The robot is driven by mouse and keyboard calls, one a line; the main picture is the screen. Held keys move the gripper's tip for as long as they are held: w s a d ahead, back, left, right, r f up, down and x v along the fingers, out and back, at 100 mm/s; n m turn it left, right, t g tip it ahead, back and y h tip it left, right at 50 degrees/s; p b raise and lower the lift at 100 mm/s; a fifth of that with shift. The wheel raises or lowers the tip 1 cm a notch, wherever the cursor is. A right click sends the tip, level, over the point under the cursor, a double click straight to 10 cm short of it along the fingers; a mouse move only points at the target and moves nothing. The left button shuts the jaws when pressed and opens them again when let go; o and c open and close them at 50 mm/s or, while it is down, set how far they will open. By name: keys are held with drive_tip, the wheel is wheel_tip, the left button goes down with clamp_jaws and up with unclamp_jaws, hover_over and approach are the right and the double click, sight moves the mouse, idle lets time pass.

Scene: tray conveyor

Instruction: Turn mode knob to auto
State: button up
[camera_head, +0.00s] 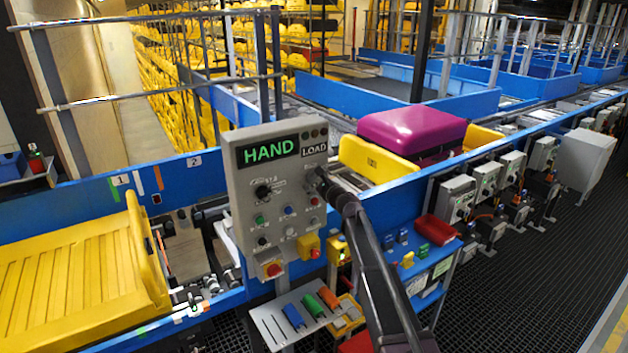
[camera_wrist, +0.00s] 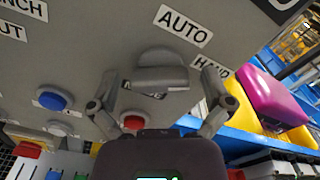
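The mode knob (camera_wrist: 162,72) is a grey knob on the grey control panel (camera_wrist: 75,60). In the wrist view an AUTO label (camera_wrist: 183,26) sits above it to the right and a HAND label (camera_wrist: 213,70) to its right. A label below is partly covered. My gripper (camera_wrist: 160,88) is open, one finger on each side of the knob with visible gaps. In the head view the panel's display (camera_head: 269,151) reads HAND in green. My gripper (camera_head: 322,182) is at the panel's right side there and hides the knob. Which label the knob points to is unclear.
A blue button (camera_wrist: 52,99) and a red button (camera_wrist: 133,122) sit below the knob. A yellow tray (camera_head: 381,161) with a purple case (camera_head: 411,131) is on the conveyor behind the panel. An empty yellow tray (camera_head: 70,270) is at left.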

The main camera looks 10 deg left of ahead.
drive_tip(key=c, duration=1.1)
drive_tip(key=shift+o, duration=0.2)
drive_tip(key=shift+n, duration=0.6)
drive_tip(key=n, duration=1)
drive_tip(key=shift+n, duration=0.4)
drive_tip(key=o, duration=1.1)
